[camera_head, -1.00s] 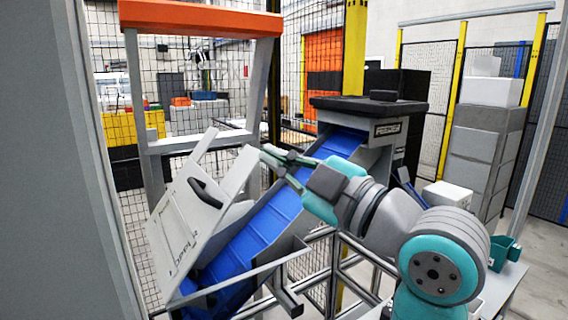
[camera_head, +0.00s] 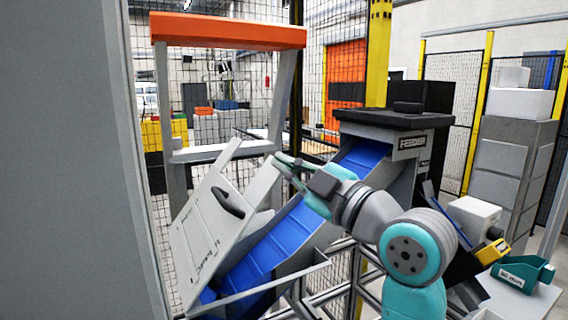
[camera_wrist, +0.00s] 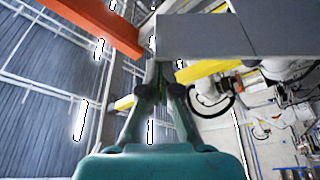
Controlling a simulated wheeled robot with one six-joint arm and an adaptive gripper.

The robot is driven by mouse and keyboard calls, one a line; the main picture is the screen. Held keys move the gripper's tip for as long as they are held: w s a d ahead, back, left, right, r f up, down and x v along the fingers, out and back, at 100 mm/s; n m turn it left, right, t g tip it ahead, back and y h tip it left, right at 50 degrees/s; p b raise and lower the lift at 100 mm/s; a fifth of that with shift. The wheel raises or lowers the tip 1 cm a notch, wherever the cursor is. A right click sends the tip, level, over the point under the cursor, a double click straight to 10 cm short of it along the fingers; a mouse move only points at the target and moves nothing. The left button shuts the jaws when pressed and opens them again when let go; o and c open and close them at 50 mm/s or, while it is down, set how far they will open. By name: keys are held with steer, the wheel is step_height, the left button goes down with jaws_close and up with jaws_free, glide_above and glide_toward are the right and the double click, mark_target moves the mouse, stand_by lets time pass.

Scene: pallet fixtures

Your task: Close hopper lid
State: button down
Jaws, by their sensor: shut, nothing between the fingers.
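The hopper lid (camera_head: 205,250) is a light grey tilted panel with dark lettering and a black handle (camera_head: 228,202) at the left of the head view. It stands raised at a slant beside the blue conveyor (camera_head: 262,255). My gripper (camera_head: 280,160) is shut and empty, near the upper right edge of the lid, with its tips pointing left. I cannot tell whether it touches the lid. In the wrist view my gripper (camera_wrist: 158,68) shows shut, with its fingertips close to the edge of a grey panel (camera_wrist: 225,35).
A grey frame with an orange top bar (camera_head: 228,31) stands behind the lid. The feeder box (camera_head: 405,150) with a black top is at the conveyor's upper end. A teal bin (camera_head: 522,272) sits on a table at the lower right. Mesh fencing encloses the back.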

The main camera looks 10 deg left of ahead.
steer(key=w+d+f+m+t+h, duration=0.1)
steer(key=w+d+f+m, duration=0.1)
steer(key=f, duration=0.4)
steer(key=w+d+f+m+t, duration=0.1)
steer(key=w+d+f+m, duration=0.1)
steer(key=d+f+m, duration=0.2)
steer(key=w+d+f+m+t+h, duration=0.1)
steer(key=f+m, duration=0.4)
steer(key=f, duration=0.5)
steer(key=w+d+t, duration=0.1)
steer(key=d, duration=0.1)
steer(key=shift+w+d+m+h, duration=0.3)
steer(key=shift+d+m, duration=0.05)
steer(key=shift+m, duration=0.05)
steer(key=shift+r, duration=0.1)
